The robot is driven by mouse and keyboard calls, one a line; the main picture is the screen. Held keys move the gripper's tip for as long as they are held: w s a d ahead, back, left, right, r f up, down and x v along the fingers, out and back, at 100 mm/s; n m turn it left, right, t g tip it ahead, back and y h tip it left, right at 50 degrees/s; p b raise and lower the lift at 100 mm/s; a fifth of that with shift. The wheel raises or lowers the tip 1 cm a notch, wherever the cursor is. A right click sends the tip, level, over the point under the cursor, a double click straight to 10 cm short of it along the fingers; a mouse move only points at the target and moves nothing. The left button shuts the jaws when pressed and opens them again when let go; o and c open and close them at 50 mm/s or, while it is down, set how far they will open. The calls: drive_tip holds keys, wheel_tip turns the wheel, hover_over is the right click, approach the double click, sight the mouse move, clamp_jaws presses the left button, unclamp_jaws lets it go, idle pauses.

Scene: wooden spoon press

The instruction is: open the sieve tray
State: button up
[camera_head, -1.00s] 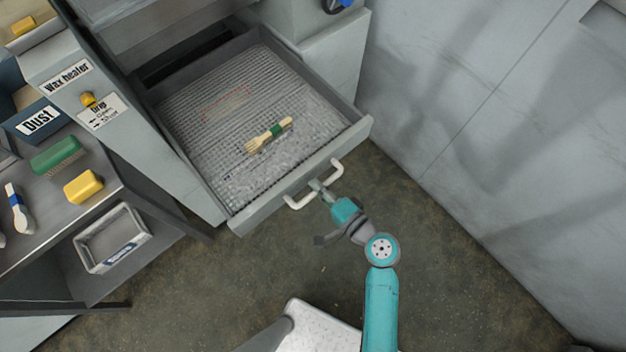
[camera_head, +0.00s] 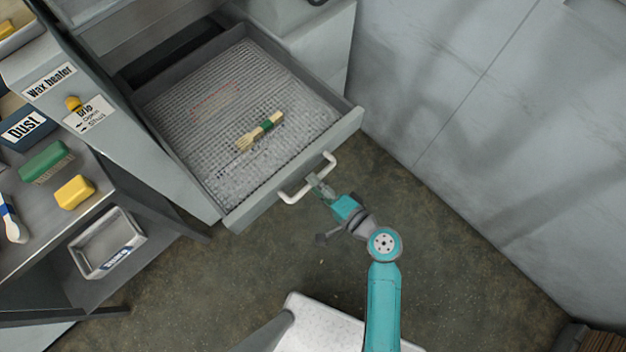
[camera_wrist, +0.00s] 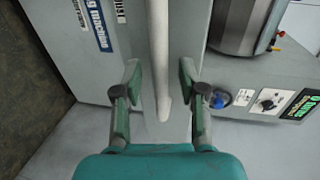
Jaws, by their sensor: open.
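The sieve tray (camera_head: 290,207) is pulled well out of the grey machine like a drawer, with its mesh floor showing. Its white bar handle (camera_head: 292,198) is on the front panel. My gripper (camera_head: 318,184) is at the middle of this handle. In the wrist view the handle bar (camera_wrist: 158,45) runs between the two open fingers of my gripper (camera_wrist: 160,78), with a gap on each side. A wooden-handled brush or fork-like tool with a green band (camera_head: 260,131) lies on the mesh.
At left, a bench holds a green brush (camera_head: 45,160), a yellow block (camera_head: 75,192) and a "Dust" bin (camera_head: 28,128). A grey tray (camera_head: 105,243) sits on the shelf below. A grey wall (camera_head: 470,110) stands at right. The floor before the drawer is open.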

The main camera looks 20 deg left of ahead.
drive_tip(key=v, duration=1)
drive_tip(key=shift+d, duration=0.2)
drive_tip(key=shift+s+f, duration=0.1)
drive_tip(key=s+d+f+m+t+h, duration=0.1)
drive_tip(key=s+d+f+t+h, duration=0.35)
drive_tip(key=s+d+h, duration=0.7)
drive_tip(key=s+d+r+n+t+h, duration=0.1)
drive_tip(key=s+d+r, duration=0.3)
drive_tip(key=r, duration=0.4)
drive_tip(key=s+d+r+n+t+h, duration=0.2)
drive_tip(key=s+d+r+n+t, duration=0.1)
drive_tip(key=r, duration=0.5)
drive_tip(key=shift+s+d+r+n, duration=0.2)
drive_tip(key=shift+s+d+n, duration=0.5)
drive_tip(key=shift+s+d, duration=0.35)
